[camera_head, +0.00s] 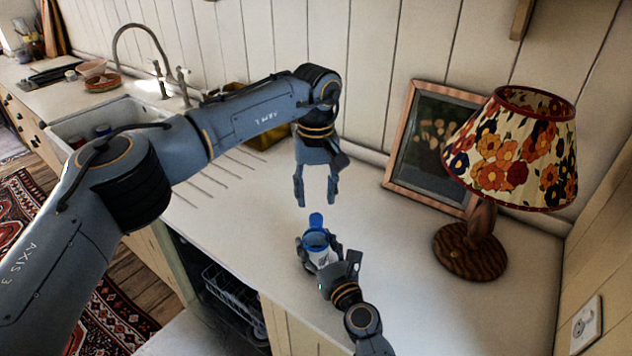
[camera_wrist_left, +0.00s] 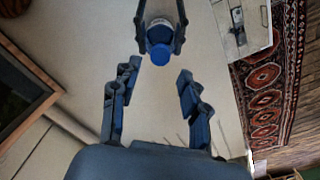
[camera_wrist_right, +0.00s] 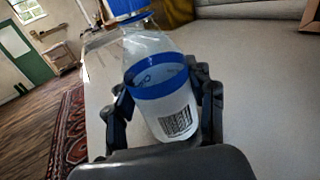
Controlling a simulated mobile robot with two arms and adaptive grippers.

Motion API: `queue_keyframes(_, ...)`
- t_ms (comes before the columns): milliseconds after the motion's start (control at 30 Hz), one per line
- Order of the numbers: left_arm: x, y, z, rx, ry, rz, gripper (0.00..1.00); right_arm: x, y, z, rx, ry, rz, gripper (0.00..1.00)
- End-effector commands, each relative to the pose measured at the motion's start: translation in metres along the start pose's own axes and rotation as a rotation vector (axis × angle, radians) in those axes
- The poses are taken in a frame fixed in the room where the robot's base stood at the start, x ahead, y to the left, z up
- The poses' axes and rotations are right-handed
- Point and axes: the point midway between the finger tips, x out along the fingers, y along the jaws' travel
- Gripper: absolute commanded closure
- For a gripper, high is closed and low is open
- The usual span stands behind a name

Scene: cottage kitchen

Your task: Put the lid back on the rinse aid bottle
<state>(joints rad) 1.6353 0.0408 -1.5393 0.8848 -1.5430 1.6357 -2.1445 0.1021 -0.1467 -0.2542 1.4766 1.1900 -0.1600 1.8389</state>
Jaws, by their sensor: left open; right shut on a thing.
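The rinse aid bottle (camera_head: 321,256) is clear and white with a blue band. My right gripper (camera_head: 319,246) is shut around its body, just above or on the counter; I cannot tell which. In the right wrist view the bottle (camera_wrist_right: 165,112) shows a barcode and narrows upward. The blue lid (camera_head: 315,220) appears at the bottle's top, also in the right wrist view (camera_wrist_right: 125,8) and left wrist view (camera_wrist_left: 160,53). How firmly it sits is unclear. My left gripper (camera_head: 315,198) is open and empty, pointing down above the lid, apart from it.
A wooden lamp (camera_head: 470,255) with a floral shade and a framed picture (camera_head: 432,140) stand to the right. A sink (camera_head: 110,120) is at the left. An open dishwasher rack (camera_head: 232,295) lies below the counter front. The counter (camera_head: 390,260) around the bottle is clear.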

Motion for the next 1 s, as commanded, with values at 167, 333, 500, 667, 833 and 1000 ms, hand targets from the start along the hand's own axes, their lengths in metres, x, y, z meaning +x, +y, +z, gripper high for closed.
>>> queue_keyframes(167, -0.003, 0.0, 0.0, -0.382, -0.001, -0.001, 0.55, 0.0, 0.0, 0.0, 0.0, 0.0, 0.0, 1.0)
queue_keyframes(333, -0.005, 0.001, 0.0, -0.75, 0.0, 0.0, 0.55, 0.0, 0.0, 0.0, 0.0, 0.0, 0.0, 1.0)
queue_keyframes(500, -0.008, 0.001, 0.0, -1.117, 0.0, -0.001, 0.55, 0.0, 0.0, 0.0, 0.0, 0.0, 0.0, 1.0)
queue_keyframes(667, -0.011, 0.001, 0.0, -1.463, 0.0, -0.001, 0.55, 0.0, 0.0, 0.0, 0.0, -0.001, 0.0, 1.0)
queue_keyframes(833, -0.013, 0.001, 0.0, -1.831, 0.001, -0.001, 0.55, 0.0, 0.0, 0.0, 0.0, -0.001, 0.0, 1.0)
queue_keyframes(1000, -0.016, 0.001, 0.0, -2.2, 0.0, -0.001, 0.55, 0.0, 0.0, 0.0, 0.0, -0.001, 0.0, 1.0)
